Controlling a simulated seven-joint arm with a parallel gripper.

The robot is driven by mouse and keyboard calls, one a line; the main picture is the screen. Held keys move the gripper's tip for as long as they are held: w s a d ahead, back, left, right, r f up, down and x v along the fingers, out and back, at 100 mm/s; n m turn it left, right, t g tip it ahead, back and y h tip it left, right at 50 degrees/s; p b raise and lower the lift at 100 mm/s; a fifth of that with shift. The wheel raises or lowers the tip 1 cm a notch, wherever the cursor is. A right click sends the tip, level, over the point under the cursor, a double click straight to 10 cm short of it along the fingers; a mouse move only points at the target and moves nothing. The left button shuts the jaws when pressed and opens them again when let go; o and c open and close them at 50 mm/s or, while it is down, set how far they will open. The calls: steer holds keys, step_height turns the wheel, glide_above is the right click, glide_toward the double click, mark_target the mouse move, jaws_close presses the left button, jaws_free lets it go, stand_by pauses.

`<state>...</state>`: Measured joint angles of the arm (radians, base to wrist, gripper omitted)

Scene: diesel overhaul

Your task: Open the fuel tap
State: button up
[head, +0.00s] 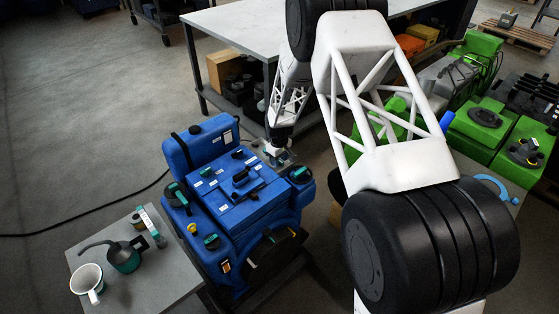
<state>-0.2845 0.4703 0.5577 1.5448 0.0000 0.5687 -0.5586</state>
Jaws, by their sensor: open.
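The blue diesel engine (222,205) stands in the middle of the head view. It carries several dark fittings with teal parts: one on its left side (177,193), one at the front (212,242) and one at the right corner (300,174). I cannot tell which of them, if any, is the fuel tap. My gripper (277,153) is open at the engine's back right edge, close to its top. It is small and partly blurred in this view, and I cannot tell whether it touches anything.
A grey side table (150,275) at front left holds a white mug (88,281), a teal oil can (124,258) and a teal-handled tool (152,226). A long workbench (240,30) stands behind the engine. Green machinery (485,122) is at the right. Floor at the left is clear except for a cable.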

steer(key=shift+r, duration=0.1)
steer(key=shift+r, duration=2.65)
steer(key=shift+r, duration=0.15)
steer(key=shift+r, duration=1.85)
